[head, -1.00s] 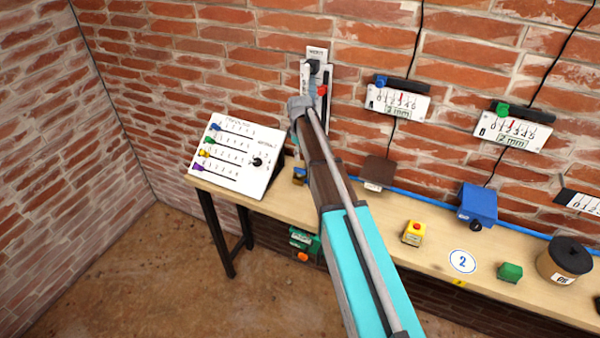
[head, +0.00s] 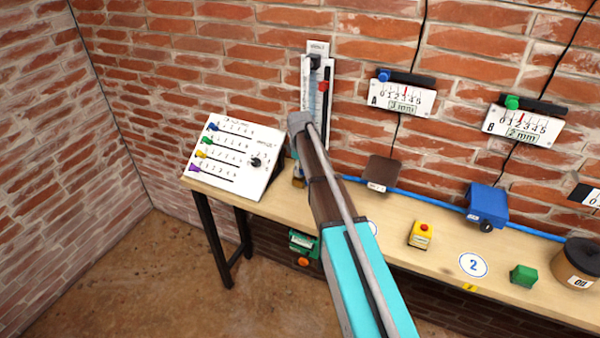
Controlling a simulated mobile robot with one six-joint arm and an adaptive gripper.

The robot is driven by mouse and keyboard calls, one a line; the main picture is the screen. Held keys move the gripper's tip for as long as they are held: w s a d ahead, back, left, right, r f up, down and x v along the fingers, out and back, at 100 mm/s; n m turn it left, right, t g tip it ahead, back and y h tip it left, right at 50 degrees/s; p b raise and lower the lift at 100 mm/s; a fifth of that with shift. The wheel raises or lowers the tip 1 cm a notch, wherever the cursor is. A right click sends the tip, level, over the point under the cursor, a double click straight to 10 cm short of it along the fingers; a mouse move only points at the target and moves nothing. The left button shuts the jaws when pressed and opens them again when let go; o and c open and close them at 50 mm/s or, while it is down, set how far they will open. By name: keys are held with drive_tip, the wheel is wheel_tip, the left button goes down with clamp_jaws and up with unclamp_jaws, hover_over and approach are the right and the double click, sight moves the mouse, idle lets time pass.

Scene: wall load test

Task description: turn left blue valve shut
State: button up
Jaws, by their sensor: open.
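A small brass-coloured piece with some blue (head: 298,178), perhaps the left blue valve, shows at the back of the bench just left of my arm; my arm partly covers it, and its handle position cannot be made out. My arm reaches up from the bottom right, and its grey end joint stands in front of the lower part of the wall gauge (head: 325,82). My gripper's fingers do not show; the arm hides that area. A blue box with a black knob (head: 485,203) sits further right on the bench.
A white sloping panel with coloured sliders (head: 235,150) stands at the bench's left end. A brown block (head: 383,172), yellow box with red button (head: 421,235), green block (head: 523,275) and dark-lidded pot (head: 574,265) stand right. Dial plates (head: 402,97) hang above.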

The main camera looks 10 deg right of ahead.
drive_tip(key=shift+f, duration=0.15)
clamp_jaws()
idle(0.4)
drive_tip(key=shift+m, duration=0.4)
drive_tip(key=m, duration=0.7)
drive_tip(key=shift+m, duration=0.4)
drive_tip(key=m, duration=0.4)
drive_tip(key=shift+m, duration=0.3)
drive_tip(key=m, duration=0.4)
drive_tip(key=shift+m, duration=0.4)
